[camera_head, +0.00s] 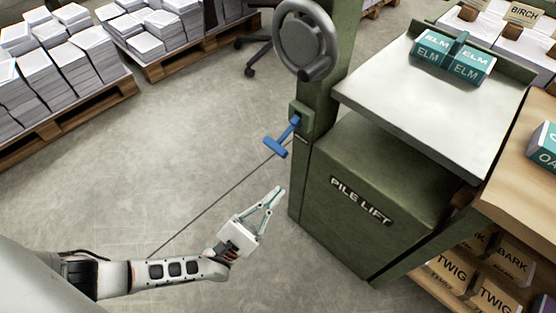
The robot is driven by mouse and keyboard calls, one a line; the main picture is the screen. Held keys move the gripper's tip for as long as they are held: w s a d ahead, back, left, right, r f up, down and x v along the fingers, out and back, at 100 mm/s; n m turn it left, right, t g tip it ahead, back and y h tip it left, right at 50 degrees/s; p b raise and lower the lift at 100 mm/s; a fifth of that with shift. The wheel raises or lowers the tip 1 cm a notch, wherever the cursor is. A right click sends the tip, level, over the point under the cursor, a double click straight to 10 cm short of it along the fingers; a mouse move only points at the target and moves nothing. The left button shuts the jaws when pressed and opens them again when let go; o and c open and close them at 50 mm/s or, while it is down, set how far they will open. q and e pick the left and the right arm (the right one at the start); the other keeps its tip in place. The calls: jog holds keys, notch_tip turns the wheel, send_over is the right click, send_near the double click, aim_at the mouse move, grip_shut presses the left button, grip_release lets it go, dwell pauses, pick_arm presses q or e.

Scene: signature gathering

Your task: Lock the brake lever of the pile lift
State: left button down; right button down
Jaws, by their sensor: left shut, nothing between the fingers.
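The pile lift (370,200) is a green machine with a labelled cabinet at centre right. Its brake lever (279,143) is blue with a T-shaped end and sticks out from a small green bracket (302,116) on the column, angled down and to the left. A grey handwheel (306,40) sits above it. My left gripper (275,194) is shut and empty, below the lever and apart from it, pointing up and to the right, left of the column. My right gripper is not in view.
The lift's pale tabletop (420,105) carries teal ELM boxes (453,58). A wooden shelf at right holds TWIG and BARK boxes (480,270). Pallets of paper stacks (70,60) stand at upper left. The grey floor (150,170) left of the lift is open.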

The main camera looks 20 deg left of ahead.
pick_arm(q)
jog(key=a+f+n+t+y+b, duration=0.1)
jog(key=a+f+n+y+b, duration=0.1)
jog(key=a+n, duration=0.3)
jog(key=shift+w+a+f+n+t, duration=0.2)
jog(key=shift+f+n+t, duration=0.3)
jog(key=shift+f, duration=0.4)
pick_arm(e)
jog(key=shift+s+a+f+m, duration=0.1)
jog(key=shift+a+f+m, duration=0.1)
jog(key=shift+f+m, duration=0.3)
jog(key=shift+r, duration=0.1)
pick_arm(q)
send_near(288, 132)
jog(key=w, duration=0.2)
jog(key=shift+w+d+r+p, duration=0.1)
jog(key=shift+w+d+p, duration=0.2)
jog(key=shift+w+p, duration=0.05)
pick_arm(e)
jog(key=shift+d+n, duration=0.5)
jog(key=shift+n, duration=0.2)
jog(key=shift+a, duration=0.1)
